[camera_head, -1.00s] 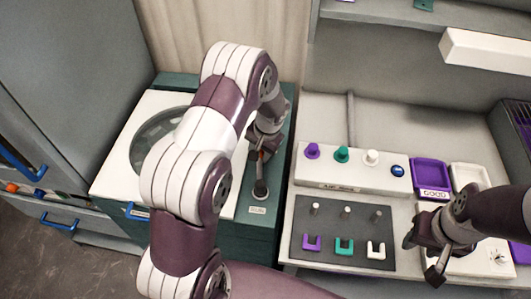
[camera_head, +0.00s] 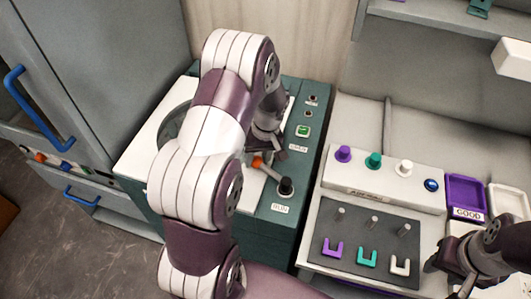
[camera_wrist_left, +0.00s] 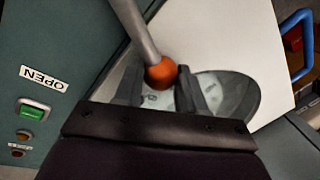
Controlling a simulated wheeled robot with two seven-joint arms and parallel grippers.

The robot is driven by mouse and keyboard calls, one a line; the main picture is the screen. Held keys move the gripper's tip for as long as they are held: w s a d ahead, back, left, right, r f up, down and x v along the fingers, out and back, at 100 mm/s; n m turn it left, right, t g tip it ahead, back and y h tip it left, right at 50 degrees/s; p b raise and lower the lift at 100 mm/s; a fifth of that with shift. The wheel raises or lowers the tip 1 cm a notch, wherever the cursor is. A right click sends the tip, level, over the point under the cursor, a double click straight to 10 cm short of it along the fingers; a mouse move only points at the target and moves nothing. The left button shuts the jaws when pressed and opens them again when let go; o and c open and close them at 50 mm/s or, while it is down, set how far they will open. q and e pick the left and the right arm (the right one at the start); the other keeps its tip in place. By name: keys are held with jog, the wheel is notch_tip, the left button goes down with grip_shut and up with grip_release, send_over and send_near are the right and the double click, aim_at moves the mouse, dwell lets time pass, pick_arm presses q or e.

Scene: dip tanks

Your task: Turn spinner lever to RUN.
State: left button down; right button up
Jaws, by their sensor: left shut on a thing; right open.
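The spinner lever (camera_head: 271,174) is a grey rod with an orange knob (camera_head: 257,162) on a dark round pivot (camera_head: 285,187) at the front right of the teal-edged machine. From the pivot it slants up and left in the head view. A small label (camera_head: 280,208), too small to read surely, lies beside the pivot. My left gripper (camera_head: 263,157) is shut on the knob; the left wrist view shows the orange knob (camera_wrist_left: 160,73) between its dark fingers. My right gripper (camera_head: 458,275) is open and empty over the right bench.
The right bench has purple, teal and white knobs, a dark board (camera_head: 350,255) with coloured clips, and a GOOD tray (camera_head: 467,212). A blue-handled cabinet stands left.

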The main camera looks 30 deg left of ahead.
pick_arm(q)
jog(key=s+n, duration=0.2)
jog(key=n, duration=0.1)
jog(key=shift+s+a+r, duration=0.15)
jog(key=shift+s, duration=0.15)
jog(key=shift+s+n+h, duration=0.3)
jog(key=shift+s+n, duration=0.5)
jog(key=shift+n, duration=0.1)
jog(key=c, duration=0.7)
grip_release()
jog(key=shift+d, duration=0.2)
jog(key=shift+s, duration=0.15)
